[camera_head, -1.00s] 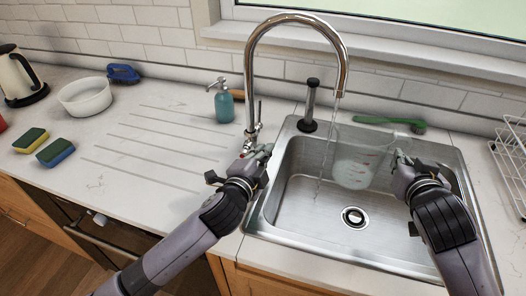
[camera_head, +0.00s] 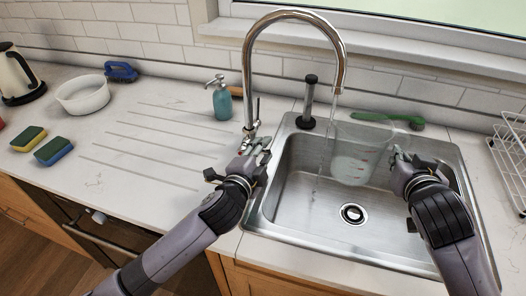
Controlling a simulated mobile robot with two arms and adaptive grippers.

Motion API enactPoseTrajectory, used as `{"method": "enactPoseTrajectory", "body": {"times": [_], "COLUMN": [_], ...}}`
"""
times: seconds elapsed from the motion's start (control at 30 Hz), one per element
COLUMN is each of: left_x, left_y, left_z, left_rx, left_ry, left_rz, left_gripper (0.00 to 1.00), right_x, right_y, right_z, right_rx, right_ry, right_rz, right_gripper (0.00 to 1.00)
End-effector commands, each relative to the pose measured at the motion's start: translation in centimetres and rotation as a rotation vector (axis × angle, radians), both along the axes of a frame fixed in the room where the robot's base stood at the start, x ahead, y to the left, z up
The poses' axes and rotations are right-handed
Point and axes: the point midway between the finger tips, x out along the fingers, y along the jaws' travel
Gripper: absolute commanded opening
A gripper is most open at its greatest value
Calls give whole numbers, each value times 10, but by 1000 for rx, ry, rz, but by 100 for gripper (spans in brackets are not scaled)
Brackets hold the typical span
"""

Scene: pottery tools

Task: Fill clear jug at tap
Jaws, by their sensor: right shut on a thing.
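The clear jug (camera_head: 352,160) with red marks hangs over the sink, its lower part whitish. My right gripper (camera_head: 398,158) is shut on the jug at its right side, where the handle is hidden. The chrome tap (camera_head: 248,80) arches over the sink. A thin water stream (camera_head: 325,150) runs from its spout and passes along the jug's left side down towards the basin. My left gripper (camera_head: 260,148) is at the tap's base by its lever. Its fingers overlap the tap there, and I cannot tell if they are closed.
The steel sink (camera_head: 290,215) has a drain (camera_head: 352,213). A black-topped plunger-like tool (camera_head: 308,100) and a green brush (camera_head: 390,119) are behind it. A blue soap bottle (camera_head: 221,100), white bowl (camera_head: 83,95) and two sponges (camera_head: 53,151) stand left. A wire rack (camera_head: 510,150) is right.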

Motion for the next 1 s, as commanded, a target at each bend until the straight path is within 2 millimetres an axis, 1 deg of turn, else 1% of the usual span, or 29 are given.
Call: {"method": "enactPoseTrajectory", "body": {"times": [0.13, 0.27, 0.37, 0.6, 0.7, 0.83, 1.0], "left_x": [-2, -14, -32, -81, -96, -108, -113], "left_y": [1, 4, 10, 25, 29, 33, 35], "left_z": [1, 3, 6, 14, 17, 20, 21], "left_rx": [0, -1, -1, 0, 0, 0, 0], "left_ry": [-1, -1, 0, 2, 2, 1, 1], "left_rz": [-1, 0, -2, -1, -1, 1, 1], "left_gripper": [31, 31, 31, 31, 31, 31, 31], "right_x": [0, 0, 0, 0, 0, 0, 0], "right_y": [0, 0, 0, 0, 0, 0, 0], "right_z": [1, 1, 1, 1, 1, 1, 1], "right_rx": [1, 1, 1, 1, 1, 1, 1], "right_ry": [-2, -2, -2, -2, -2, -2, -2], "right_rz": [0, 0, 0, 0, 0, 0, 0], "right_gripper": [0, 0, 0, 0, 0, 0, 0]}}
